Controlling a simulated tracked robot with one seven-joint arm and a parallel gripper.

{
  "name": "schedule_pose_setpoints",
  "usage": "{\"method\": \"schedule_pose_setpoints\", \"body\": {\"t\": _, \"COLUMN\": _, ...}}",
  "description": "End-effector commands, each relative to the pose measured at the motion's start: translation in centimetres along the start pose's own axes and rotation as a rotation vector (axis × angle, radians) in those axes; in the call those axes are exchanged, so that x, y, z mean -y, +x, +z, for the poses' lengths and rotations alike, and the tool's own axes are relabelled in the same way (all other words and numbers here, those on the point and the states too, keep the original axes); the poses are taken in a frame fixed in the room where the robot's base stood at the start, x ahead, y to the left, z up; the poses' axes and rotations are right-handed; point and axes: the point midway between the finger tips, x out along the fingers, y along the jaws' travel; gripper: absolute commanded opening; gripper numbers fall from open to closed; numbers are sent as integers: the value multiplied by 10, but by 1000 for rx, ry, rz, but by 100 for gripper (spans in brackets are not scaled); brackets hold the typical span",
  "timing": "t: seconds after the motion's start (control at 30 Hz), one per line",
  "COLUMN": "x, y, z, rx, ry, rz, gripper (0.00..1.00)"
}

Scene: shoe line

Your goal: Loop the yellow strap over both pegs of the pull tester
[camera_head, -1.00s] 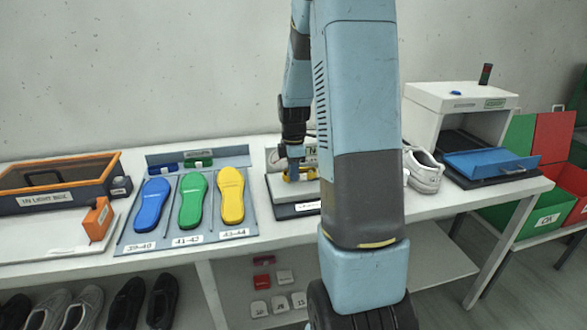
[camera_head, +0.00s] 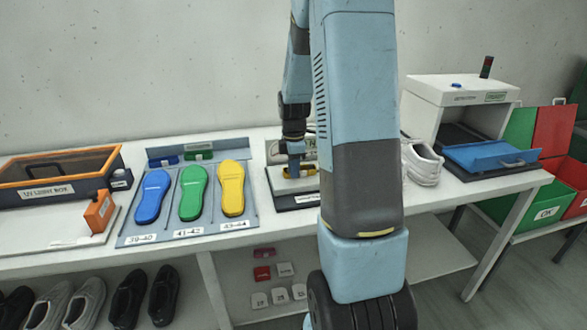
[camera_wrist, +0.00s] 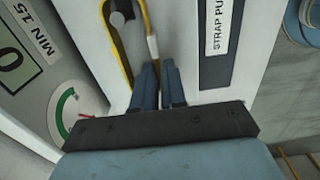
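The pull tester (camera_head: 283,190) is a white block with a dark front edge on the bench, partly hidden by my arm. In the wrist view, the yellow strap (camera_wrist: 109,28) shows as a loop with a white piece on its right side. One round grey peg (camera_wrist: 118,18) sits between its two sides; the loop's far end is cut off. My gripper (camera_wrist: 160,66) is over the tester, its fingers close together at the strap's near end and apparently shut on it. It also shows in the head view (camera_head: 293,175). I cannot make out the second peg.
Left of the tester is a rack (camera_head: 210,210) with blue, green and yellow insoles. A white shoe (camera_head: 424,163) stands to the right, before a white detector box (camera_head: 462,92).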

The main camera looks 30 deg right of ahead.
Motion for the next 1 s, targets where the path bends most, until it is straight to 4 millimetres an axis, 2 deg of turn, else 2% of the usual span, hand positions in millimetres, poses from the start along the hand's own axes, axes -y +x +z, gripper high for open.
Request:
{"method": "schedule_pose_setpoints", "body": {"t": 0.37, "x": -2, "y": 2, "z": 1, "rx": 0, "ry": 2, "rz": 3, "gripper": 33}}
{"method": "schedule_pose_setpoints", "body": {"t": 0.53, "x": -3, "y": -7, "z": 1, "rx": 0, "ry": 2, "rz": 7, "gripper": 33}}
{"method": "schedule_pose_setpoints", "body": {"t": 0.67, "x": -4, "y": -28, "z": 1, "rx": 0, "ry": 2, "rz": 14, "gripper": 33}}
{"method": "schedule_pose_setpoints", "body": {"t": 1.0, "x": -1, "y": -96, "z": 0, "rx": 0, "ry": 1, "rz": 12, "gripper": 33}}
